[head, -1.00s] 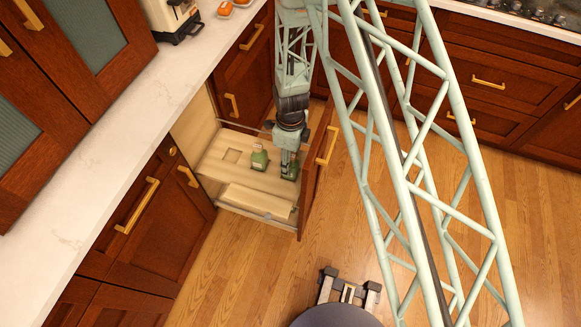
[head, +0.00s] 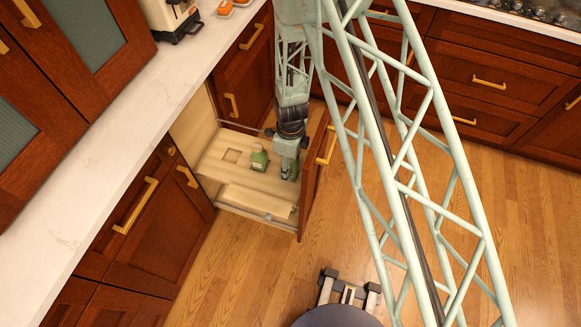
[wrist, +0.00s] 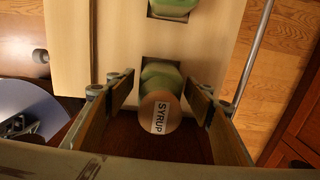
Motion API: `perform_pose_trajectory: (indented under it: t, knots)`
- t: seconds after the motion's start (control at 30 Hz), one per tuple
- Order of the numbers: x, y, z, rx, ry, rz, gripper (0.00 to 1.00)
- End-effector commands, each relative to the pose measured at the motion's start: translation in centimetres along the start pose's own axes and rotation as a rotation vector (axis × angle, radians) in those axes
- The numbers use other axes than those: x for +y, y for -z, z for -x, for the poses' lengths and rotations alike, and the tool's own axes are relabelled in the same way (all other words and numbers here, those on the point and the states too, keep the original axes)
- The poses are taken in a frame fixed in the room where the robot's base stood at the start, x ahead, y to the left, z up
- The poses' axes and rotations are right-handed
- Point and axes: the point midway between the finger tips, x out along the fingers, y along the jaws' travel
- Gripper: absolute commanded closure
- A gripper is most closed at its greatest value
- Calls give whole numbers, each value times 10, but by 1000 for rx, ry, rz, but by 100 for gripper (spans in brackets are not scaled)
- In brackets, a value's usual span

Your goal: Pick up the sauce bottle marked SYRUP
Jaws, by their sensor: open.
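The sauce bottle marked SYRUP (wrist: 160,112) shows in the wrist view from above, with a round tan top bearing the white label and a green body behind it. My gripper (wrist: 158,84) is open, with one finger on each side of this bottle. Contact with the bottle cannot be told. In the head view, my gripper (head: 290,170) points down into the open pull-out drawer and mostly hides the SYRUP bottle. A second green bottle (head: 259,157) stands upright to its left; a green bottle (wrist: 175,8) also shows at the top of the wrist view.
The pull-out's pale wooden shelf (head: 222,167) has an empty square cut-out. Its tall red-brown front (head: 312,178) stands close to the right of my gripper, and a metal rail (wrist: 252,50) runs along the side. A white counter (head: 100,170) lies to the left. The wooden floor is mostly open.

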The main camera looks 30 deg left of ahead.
Motion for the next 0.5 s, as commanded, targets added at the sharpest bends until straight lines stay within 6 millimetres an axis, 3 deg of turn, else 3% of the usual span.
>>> perform_pose_trajectory:
  t: [0.13, 0.5]
  knots:
    - [0, 0, 0, 0, 0, 0, 53]
    - [0, 0, 0, 0, 0, 0, 86]
